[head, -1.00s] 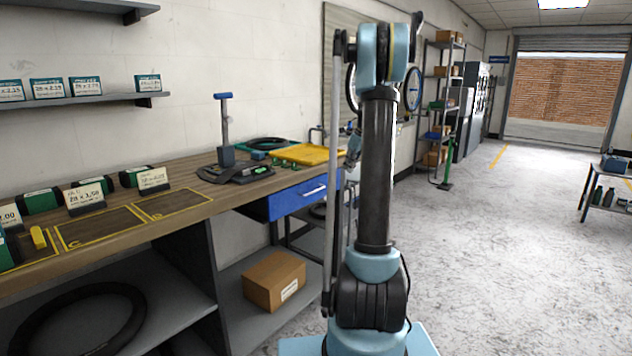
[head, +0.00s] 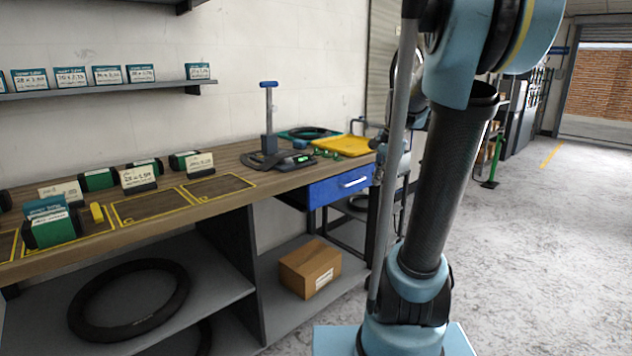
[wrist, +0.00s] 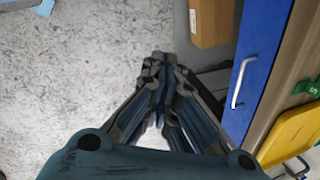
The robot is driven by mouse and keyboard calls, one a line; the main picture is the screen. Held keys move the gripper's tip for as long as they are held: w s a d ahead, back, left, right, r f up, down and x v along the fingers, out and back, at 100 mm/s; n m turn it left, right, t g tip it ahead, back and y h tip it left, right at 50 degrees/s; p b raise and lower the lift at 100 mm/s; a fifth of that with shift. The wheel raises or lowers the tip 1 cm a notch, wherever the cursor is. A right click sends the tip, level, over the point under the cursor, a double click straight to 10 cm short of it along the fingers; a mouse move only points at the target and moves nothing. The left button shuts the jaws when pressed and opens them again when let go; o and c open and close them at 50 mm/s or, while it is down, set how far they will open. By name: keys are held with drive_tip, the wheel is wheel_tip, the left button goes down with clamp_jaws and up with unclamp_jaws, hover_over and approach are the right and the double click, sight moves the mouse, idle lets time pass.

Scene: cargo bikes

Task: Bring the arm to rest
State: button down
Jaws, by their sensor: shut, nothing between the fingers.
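My arm stands upright at the right of the head view, in front of the bench's far end. My gripper (wrist: 160,62) points down in the wrist view, its fingertips together with nothing between them. It hangs over the bare floor, left of the blue drawer (wrist: 250,70) and apart from it. The blue drawer also shows there, closed (head: 338,187).
A cardboard box (head: 310,268) and a tyre (head: 130,300) lie on the lower shelf. The floor (head: 560,250) at right is clear.

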drive_tip(key=s+f+n, duration=0.4)
drive_tip(key=s, duration=0.4)
drive_tip(key=s+a+f+n+h, duration=0.1)
drive_tip(key=s+f+n, duration=0.4)
drive_tip(key=s, duration=0.3)
drive_tip(key=s+a+f+n, duration=0.1)
drive_tip(key=s+f+n, duration=0.3)
drive_tip(key=s, duration=0.4)
drive_tip(key=shift+f+n, duration=0.3)
drive_tip(key=shift+f, duration=0.45)
